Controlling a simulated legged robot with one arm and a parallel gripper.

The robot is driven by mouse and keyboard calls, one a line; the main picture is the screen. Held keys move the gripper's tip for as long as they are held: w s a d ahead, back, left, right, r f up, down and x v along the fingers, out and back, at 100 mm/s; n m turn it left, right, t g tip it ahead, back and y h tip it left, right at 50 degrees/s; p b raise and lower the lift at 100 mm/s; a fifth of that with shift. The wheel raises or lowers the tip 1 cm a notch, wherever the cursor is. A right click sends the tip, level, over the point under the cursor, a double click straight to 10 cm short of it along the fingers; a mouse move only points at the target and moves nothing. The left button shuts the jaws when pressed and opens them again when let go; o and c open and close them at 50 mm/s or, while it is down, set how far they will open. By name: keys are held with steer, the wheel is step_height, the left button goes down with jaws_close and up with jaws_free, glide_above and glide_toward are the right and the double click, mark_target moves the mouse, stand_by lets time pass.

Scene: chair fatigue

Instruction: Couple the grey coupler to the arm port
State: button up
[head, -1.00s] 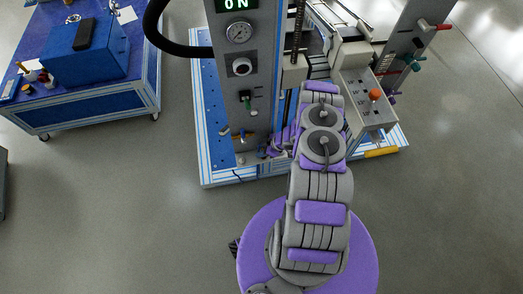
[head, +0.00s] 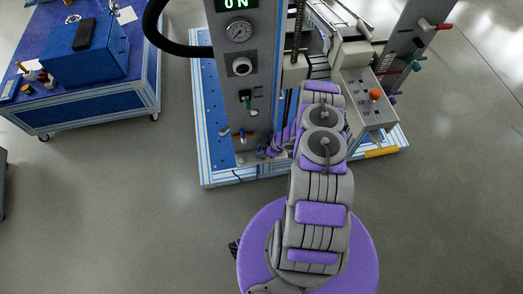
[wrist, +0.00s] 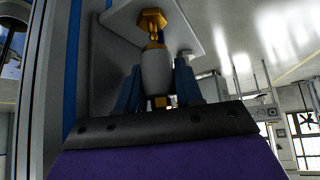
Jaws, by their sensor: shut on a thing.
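In the wrist view, my gripper (wrist: 157,82) has its two blue fingers shut on the grey coupler (wrist: 155,68), one on each side. The coupler is a pale grey sleeve with brass at its lower end, standing roughly upright in the picture. Straight above it, the brass arm port (wrist: 152,19) hangs from a light plate. The coupler's narrow top end lines up with the port and is very close to it; I cannot tell whether they are joined. In the head view, my arm reaches into the test stand, and the coupler and port cannot be made out.
The grey panel (head: 256,70) with gauge and lit display stands left of my arm. The control box (head: 367,112) with an orange knob is to the right. A blue perforated base (head: 212,130) lies below. A blue workbench (head: 100,103) stands at left. The floor in front is clear.

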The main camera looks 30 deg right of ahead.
steer(key=shift+f+b, duration=1)
steer(key=shift+f, duration=0.45)
steer(key=o, duration=1.1)
steer(key=shift+r, duration=0.1)
steer(key=shift+o, duration=0.2)
steer(key=shift+d, duration=0.1)
steer(key=p+v, duration=0.2)
steer(key=v, duration=0.5)
steer(key=shift+s+r, duration=0.1)
steer(key=shift+s, duration=0.1)
